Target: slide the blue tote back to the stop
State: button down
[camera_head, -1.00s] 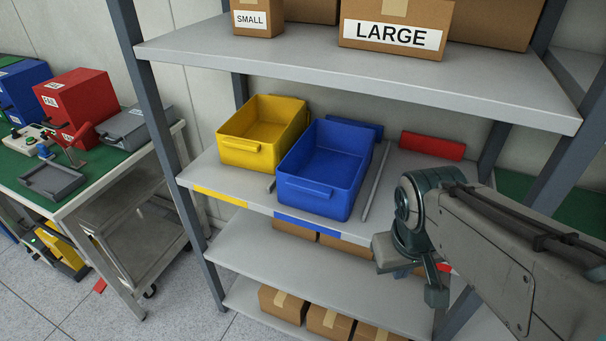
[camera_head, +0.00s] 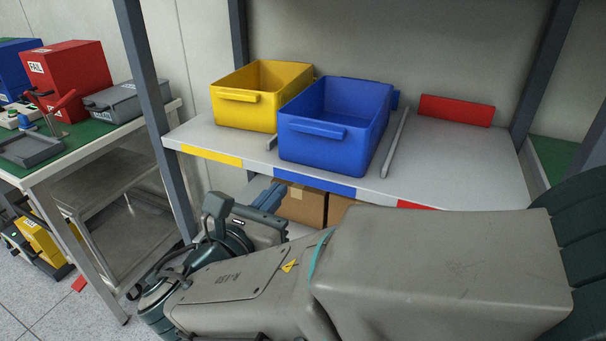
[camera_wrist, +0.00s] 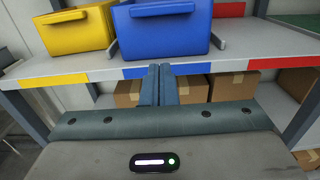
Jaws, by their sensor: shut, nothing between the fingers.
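The blue tote (camera_head: 320,151) stands upright on the middle shelf between two thin grey rails, its front close behind the shelf's blue edge label (camera_head: 314,186). A bit of the blue stop (camera_head: 396,99) shows behind its right rear; the tote hides the rest, so I cannot tell the gap between them. My gripper (camera_head: 270,195) is shut and empty, in front of the shelf and apart from the tote. In the wrist view its closed fingertips (camera_wrist: 160,68) overlap the blue label below the tote's front face (camera_wrist: 160,37).
The yellow tote (camera_head: 245,112) stands left of the blue one. The right rail (camera_head: 395,143) runs close by the blue tote. A red stop (camera_head: 456,110) lies at the back of the empty right lane. Cardboard boxes (camera_head: 302,204) sit below. A shelf post (camera_head: 150,100) stands at left.

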aim_at(314, 146)
jog(key=b+x, duration=0.2)
jog(key=x, duration=1.2)
jog(key=shift+s+b, duration=0.1)
jog(key=shift+b, duration=0.25)
jog(key=shift+a, duration=0.1)
